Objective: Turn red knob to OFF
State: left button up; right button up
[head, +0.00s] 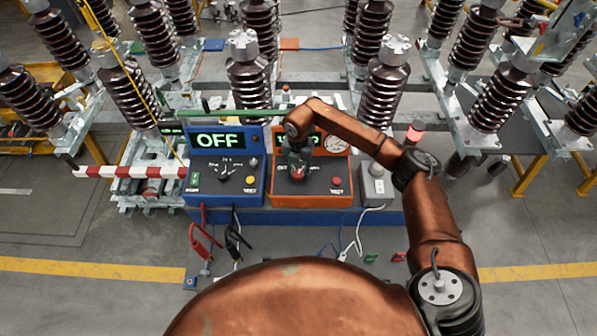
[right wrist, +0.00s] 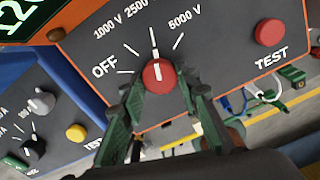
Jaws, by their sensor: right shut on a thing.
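The red knob (right wrist: 158,75) sits on the dark front panel of the orange-framed box (head: 312,201). Its white pointer line points up toward the tick by 2500 in the right wrist view, away from the OFF label (right wrist: 105,66) at its left. In the head view the knob is mostly hidden by my right gripper (head: 297,169), which reaches down onto the panel. In the right wrist view the green fingers of this gripper (right wrist: 160,88) are shut on the knob, one on each side. My left gripper is not in view.
A red TEST button (right wrist: 269,33) is right of the knob. Cables (head: 205,238) hang in front. Tall insulators (head: 249,80) stand behind.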

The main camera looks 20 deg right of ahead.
jog(key=shift+f+n+b, duration=0.15)
jog(key=shift+n+b, duration=0.85)
jog(key=shift+b, duration=0.15)
jog(key=n+b, duration=0.3)
jog(key=shift+n, duration=0.3)
jog(key=n+b, duration=0.2)
jog(key=shift+n+b, duration=0.3)
jog(key=shift+b, duration=0.05)
jog(key=n+b, duration=0.2)
jog(key=n, duration=0.1)
jog(key=shift+n, duration=0.3)
jog(key=shift+n+b, duration=1.4)
jog(key=shift+n, duration=0.6)
jog(key=o, duration=1.2)
jog(key=shift+c, duration=0.2)
